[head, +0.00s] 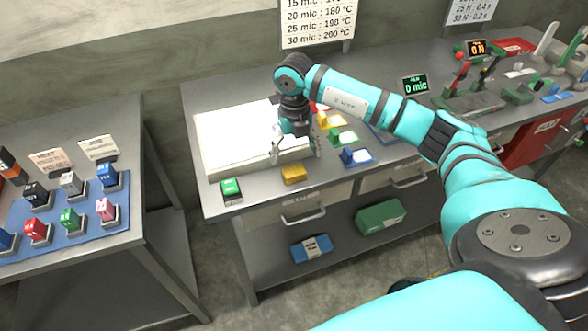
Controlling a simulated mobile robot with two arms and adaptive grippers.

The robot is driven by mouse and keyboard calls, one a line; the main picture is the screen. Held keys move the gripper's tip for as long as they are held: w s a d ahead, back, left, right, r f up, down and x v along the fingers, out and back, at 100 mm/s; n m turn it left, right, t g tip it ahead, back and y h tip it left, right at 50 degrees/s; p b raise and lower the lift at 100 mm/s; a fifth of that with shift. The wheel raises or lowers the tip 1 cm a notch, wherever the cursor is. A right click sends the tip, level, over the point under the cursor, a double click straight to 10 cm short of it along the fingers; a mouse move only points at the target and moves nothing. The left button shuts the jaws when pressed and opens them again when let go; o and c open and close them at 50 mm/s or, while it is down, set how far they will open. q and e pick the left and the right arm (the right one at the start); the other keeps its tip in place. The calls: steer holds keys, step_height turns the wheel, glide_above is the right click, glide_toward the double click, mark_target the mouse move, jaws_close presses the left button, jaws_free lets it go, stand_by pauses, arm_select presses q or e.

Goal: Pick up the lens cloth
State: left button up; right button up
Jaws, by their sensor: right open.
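A small yellow block-like piece (293,174) lies at the front edge of the middle bench, just in front of the white light box. It may be the lens cloth, but it is too small to tell. My right gripper (296,154) is open and points down, over the front right part of the light box and just behind the yellow piece. Nothing shows between its fingers. My left gripper is out of view.
The lit light box (235,135) fills the bench's left side. A green-topped block (231,188) sits at the front left edge. Coloured blocks, including a blue one (356,157), stand right of my gripper. A blue mat (75,213) with several blocks covers the left table.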

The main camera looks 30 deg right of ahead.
mark_target(294, 170)
steer(key=shift+f, duration=0.7)
steer(key=f+p, duration=0.1)
steer(key=f, duration=0.1)
steer(key=f+p, duration=0.1)
steer(key=f, duration=0.1)
steer(key=shift+s+a+f, duration=0.1)
steer(key=shift+s+a, duration=0.05)
steer(key=shift+a, duration=0.05)
steer(key=shift+f+p, duration=0.3)
steer(key=shift+f, duration=0.25)
steer(key=c, duration=1.1)
steer(key=shift+r, duration=0.2)
